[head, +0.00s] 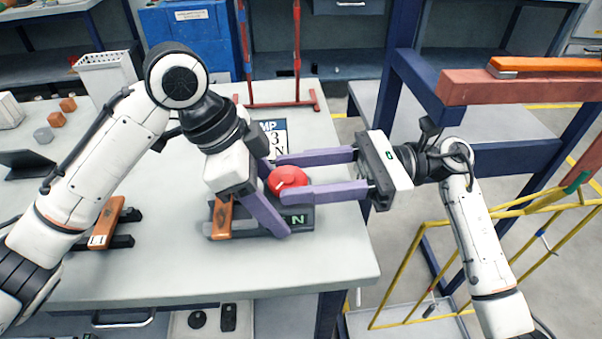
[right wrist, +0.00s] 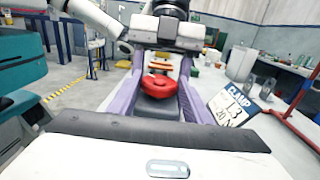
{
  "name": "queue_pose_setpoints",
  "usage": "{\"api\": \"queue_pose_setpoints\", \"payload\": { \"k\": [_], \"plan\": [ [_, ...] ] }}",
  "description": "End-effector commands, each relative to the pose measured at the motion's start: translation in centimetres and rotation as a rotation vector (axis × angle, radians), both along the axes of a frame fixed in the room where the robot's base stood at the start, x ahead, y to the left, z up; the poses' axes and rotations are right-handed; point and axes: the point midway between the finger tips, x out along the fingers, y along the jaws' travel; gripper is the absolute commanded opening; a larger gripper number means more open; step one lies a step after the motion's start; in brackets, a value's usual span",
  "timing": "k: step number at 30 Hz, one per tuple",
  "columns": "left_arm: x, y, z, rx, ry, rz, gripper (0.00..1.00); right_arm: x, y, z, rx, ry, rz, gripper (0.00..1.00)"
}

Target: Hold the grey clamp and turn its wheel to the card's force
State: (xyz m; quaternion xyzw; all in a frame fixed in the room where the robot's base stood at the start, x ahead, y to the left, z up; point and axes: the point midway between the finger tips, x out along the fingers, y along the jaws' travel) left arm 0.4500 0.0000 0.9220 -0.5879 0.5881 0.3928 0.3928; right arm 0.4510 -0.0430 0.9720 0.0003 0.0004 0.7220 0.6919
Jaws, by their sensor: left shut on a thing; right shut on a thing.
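The grey clamp (head: 304,216) lies on the table near its right front edge, with an orange bar (head: 221,218) at its left end. Its red wheel (head: 289,179) is on top; it also shows in the right wrist view (right wrist: 159,86). A green "N" shows on the clamp; any number there is hidden. My left gripper (head: 276,204) is shut on the clamp body from the left. My right gripper (head: 281,178) is shut on the wheel, one finger on each side.
A second clamp with an orange bar (head: 106,222) lies at the left of the table. A red stand (head: 280,104) rises behind the card. A blue frame with a red beam (head: 520,88) and a yellow rack (head: 405,262) stand to the right.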

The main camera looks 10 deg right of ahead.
Motion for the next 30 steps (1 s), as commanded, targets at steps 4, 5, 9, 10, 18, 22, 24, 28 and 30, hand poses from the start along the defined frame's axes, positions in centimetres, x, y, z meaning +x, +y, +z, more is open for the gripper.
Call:
{"api": "queue_pose_setpoints", "payload": {
  "k": [4, 5, 9, 10, 18, 22, 24, 28, 30],
  "plan": [
    [0.1, 0.1, 0.1, -0.001, -0.001, 0.002, 0.12, 0.1, -0.1, 0.0, -0.001, 0.000, -0.004, 0.53],
    [0.1, 0.1, 0.1, -0.001, -0.001, 0.002, 0.12, 0.1, -0.1, 0.0, -0.001, 0.000, -0.004, 0.58],
    [0.1, 0.0, 0.1, -0.001, -0.001, 0.002, 0.12, 0.0, -0.1, 0.0, -0.001, 0.000, -0.003, 0.63],
    [0.1, 0.0, 0.1, -0.001, -0.001, 0.002, 0.12, 0.0, -0.1, 0.0, -0.001, 0.000, -0.002, 0.63],
    [0.1, 0.0, 0.1, -0.001, -0.002, 0.001, 0.12, 0.1, -0.9, 0.0, -0.002, 0.001, -0.003, 0.63],
    [0.1, 0.0, 0.1, -0.001, -0.002, 0.001, 0.12, 0.2, -3.0, -0.1, -0.004, 0.002, -0.006, 0.63],
    [0.1, 0.0, 0.1, -0.001, -0.002, 0.001, 0.12, 0.3, -4.5, -0.1, -0.005, 0.001, -0.006, 0.63],
    [0.1, 0.0, 0.1, -0.001, -0.002, 0.001, 0.12, 0.4, -7.4, -0.1, -0.005, 0.002, -0.006, 0.63],
    [0.1, 0.0, 0.1, -0.001, -0.002, 0.001, 0.12, 0.5, -8.8, -0.1, -0.004, 0.003, -0.005, 0.63]
  ]
}}
